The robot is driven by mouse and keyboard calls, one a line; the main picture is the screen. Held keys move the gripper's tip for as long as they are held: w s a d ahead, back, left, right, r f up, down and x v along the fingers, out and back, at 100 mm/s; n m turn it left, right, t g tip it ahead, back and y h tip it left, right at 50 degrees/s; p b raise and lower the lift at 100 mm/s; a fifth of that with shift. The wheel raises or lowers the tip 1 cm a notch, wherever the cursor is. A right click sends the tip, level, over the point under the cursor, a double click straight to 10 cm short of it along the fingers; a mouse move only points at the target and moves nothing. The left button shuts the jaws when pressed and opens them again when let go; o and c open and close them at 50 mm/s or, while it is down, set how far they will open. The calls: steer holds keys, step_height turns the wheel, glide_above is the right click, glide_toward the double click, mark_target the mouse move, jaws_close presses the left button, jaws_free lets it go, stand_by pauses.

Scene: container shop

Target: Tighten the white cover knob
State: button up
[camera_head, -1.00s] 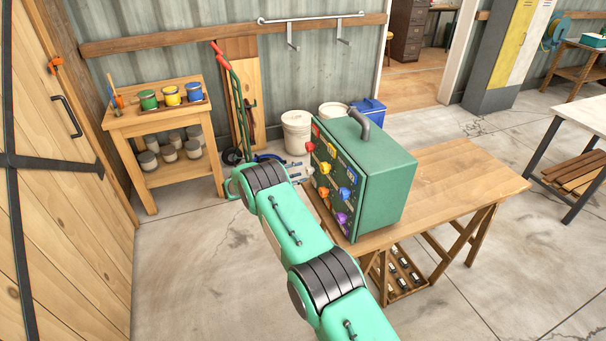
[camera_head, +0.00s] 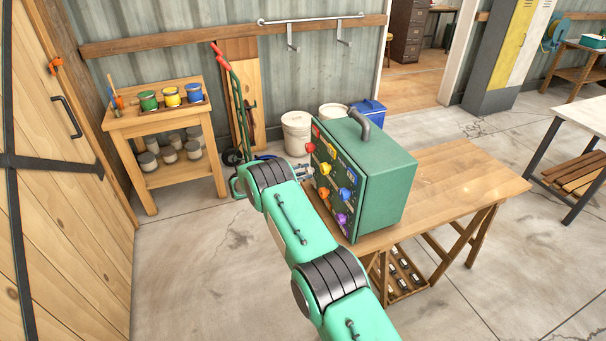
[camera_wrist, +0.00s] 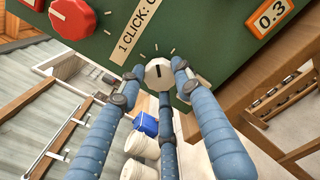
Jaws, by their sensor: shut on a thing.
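The white cover knob (camera_wrist: 158,73) is on the green panel in the wrist view, with a dark pointer mark and pale tick marks around it. My gripper (camera_wrist: 160,80) has blue fingers closed around the knob, with fingertips at its sides. In the head view the green case (camera_head: 385,190) stands on the wooden table, its knob panel facing left. My gripper (camera_head: 303,173) is at the panel's left side, mostly hidden behind my arm. The white knob cannot be made out there.
A red knob (camera_wrist: 72,18) sits left of the white one, and a "0.3" display (camera_wrist: 270,15) is at right. Red, orange, blue and purple knobs (camera_head: 342,218) crowd the panel. The wooden table (camera_head: 460,185) is bare right of the case. A paint stand (camera_head: 160,125) is at left.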

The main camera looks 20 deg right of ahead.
steer(key=shift+f+m+b, duration=0.15)
steer(key=shift+m+b, duration=0.2)
steer(key=shift+m, duration=0.05)
steer(key=m+b, duration=0.2)
steer(key=m, duration=0.1)
steer(key=shift+f+b, duration=0.1)
steer(key=shift+b, duration=0.25)
steer(key=m+b, duration=0.3)
steer(key=m, duration=0.2)
steer(key=o, duration=1.2)
steer(key=shift+a+r, duration=0.15)
steer(key=shift+r, duration=0.05)
steer(key=a, duration=1.1)
steer(key=shift+a, duration=0.35)
